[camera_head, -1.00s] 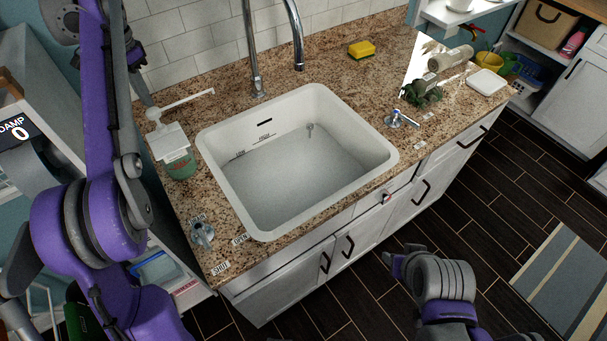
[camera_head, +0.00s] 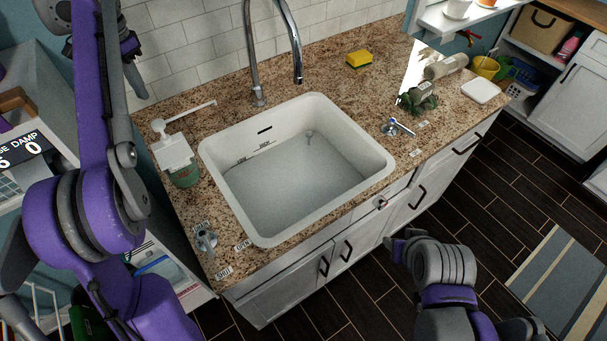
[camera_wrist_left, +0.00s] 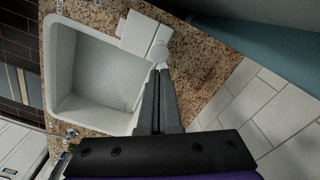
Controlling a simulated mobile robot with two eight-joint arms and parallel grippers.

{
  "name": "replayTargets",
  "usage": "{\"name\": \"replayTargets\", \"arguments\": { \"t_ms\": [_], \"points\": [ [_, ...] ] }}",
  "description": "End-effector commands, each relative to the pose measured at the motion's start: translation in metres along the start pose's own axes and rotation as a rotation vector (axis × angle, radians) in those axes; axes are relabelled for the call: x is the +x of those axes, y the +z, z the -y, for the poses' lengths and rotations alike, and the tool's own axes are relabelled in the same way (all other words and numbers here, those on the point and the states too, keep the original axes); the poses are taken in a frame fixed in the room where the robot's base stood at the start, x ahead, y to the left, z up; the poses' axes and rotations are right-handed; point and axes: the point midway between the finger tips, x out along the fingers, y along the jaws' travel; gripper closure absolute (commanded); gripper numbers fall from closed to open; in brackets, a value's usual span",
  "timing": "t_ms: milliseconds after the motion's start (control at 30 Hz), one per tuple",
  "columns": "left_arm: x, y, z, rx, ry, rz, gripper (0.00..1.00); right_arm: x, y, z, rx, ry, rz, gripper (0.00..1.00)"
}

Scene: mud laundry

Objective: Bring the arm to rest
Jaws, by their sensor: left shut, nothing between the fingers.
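My left arm (camera_head: 88,200) rises along the left side of the head view. Its gripper (camera_head: 142,92) is near the back left of the counter, partly hidden by the arm. In the left wrist view the two dark fingers (camera_wrist_left: 161,75) lie together with nothing between them. They point towards the white pump top of a green soap bottle (camera_head: 184,177), which shows from above in the wrist view (camera_wrist_left: 145,36). I cannot tell the exact gap to it. My right arm (camera_head: 440,270) shows folded at the lower right, and its gripper is not seen.
A white sink (camera_head: 300,175) with a tall chrome tap (camera_head: 256,60) is set in the granite counter (camera_head: 210,110). A yellow sponge (camera_head: 359,58), a plant (camera_head: 420,100) and a white soap dish (camera_head: 480,91) stand to the right. Tiled wall is behind; dark floor is open at right.

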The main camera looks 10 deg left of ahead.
Motion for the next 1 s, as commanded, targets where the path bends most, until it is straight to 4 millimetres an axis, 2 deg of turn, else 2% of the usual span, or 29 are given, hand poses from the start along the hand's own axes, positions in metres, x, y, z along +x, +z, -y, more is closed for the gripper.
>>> {"name": "replayTargets", "arguments": {
  "t_ms": [233, 367, 467, 667, 867, 1000],
  "points": [
    [0.001, 0.0, -0.001, 0.0, 0.0, 0.0, 1.0, 0.0, 0.001, 0.0, 0.0, 0.0, 0.001, 0.51],
    [0.001, -0.002, -0.013, -0.01, -0.013, -0.013, 1.0, 0.0, 0.001, 0.0, 0.0, 0.0, 0.001, 0.51],
    [0.003, -0.004, -0.037, -0.032, -0.039, -0.043, 1.0, 0.0, 0.001, 0.0, 0.0, 0.0, 0.001, 0.51],
    [0.025, 0.003, -0.107, -0.105, -0.098, -0.144, 1.0, 0.0, 0.001, 0.0, 0.0, 0.0, 0.001, 0.51],
    [0.066, 0.029, -0.178, -0.18, -0.131, -0.264, 1.0, 0.0, 0.001, 0.0, 0.0, 0.0, 0.001, 0.51],
    [0.106, 0.055, -0.225, -0.231, -0.135, -0.355, 1.0, 0.0, 0.001, 0.0, 0.0, 0.0, 0.001, 0.51]
  ]
}}
